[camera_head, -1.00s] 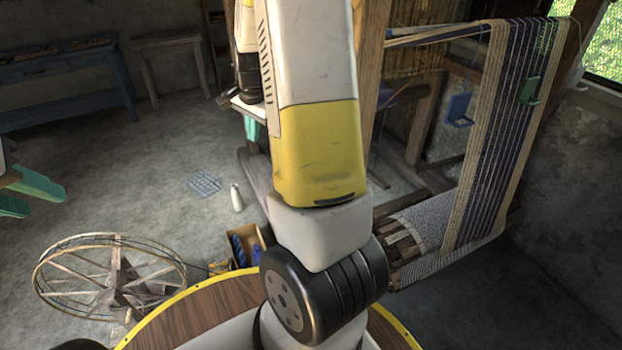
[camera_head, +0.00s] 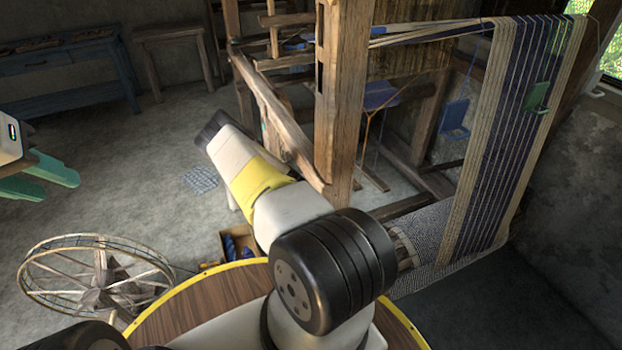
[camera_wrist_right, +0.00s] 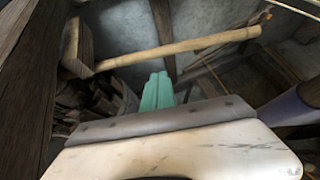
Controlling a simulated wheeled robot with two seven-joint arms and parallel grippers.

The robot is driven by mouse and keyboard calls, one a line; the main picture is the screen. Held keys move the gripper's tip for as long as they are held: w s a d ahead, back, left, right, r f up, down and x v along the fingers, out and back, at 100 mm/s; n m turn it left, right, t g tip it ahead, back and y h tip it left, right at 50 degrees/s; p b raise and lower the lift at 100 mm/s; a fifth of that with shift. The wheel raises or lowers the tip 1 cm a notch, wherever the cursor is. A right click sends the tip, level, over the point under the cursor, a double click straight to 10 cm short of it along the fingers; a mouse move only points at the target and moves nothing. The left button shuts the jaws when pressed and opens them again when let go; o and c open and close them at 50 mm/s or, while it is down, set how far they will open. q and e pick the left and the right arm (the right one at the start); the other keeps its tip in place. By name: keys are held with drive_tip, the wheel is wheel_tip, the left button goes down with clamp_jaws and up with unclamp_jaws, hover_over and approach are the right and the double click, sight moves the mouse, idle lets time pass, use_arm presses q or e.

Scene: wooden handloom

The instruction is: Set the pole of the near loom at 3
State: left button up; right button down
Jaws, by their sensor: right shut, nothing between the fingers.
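The near loom has a thick wooden post (camera_head: 342,90), striped warp threads (camera_head: 515,140) and woven cloth (camera_head: 440,222) low at the right. In the right wrist view a pale round wooden pole (camera_wrist_right: 180,48) runs across, its left end by a wooden block (camera_wrist_right: 76,42). I cannot tell whether it is the loom's set pole, and no number is readable. My right gripper (camera_wrist_right: 158,88) has its green fingers together, empty, below the pole in the picture and apart from it. In the head view its fingers cannot be made out. My left gripper (camera_head: 35,180) is open and empty at the left edge.
A spoked wooden wheel (camera_head: 98,280) stands on the floor at lower left. A small box (camera_head: 238,243) is beyond my round wooden top. Floor at centre left is mostly clear.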

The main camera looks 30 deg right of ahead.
drive_tip(key=x, duration=1.1)
drive_tip(key=shift+s, duration=0.1)
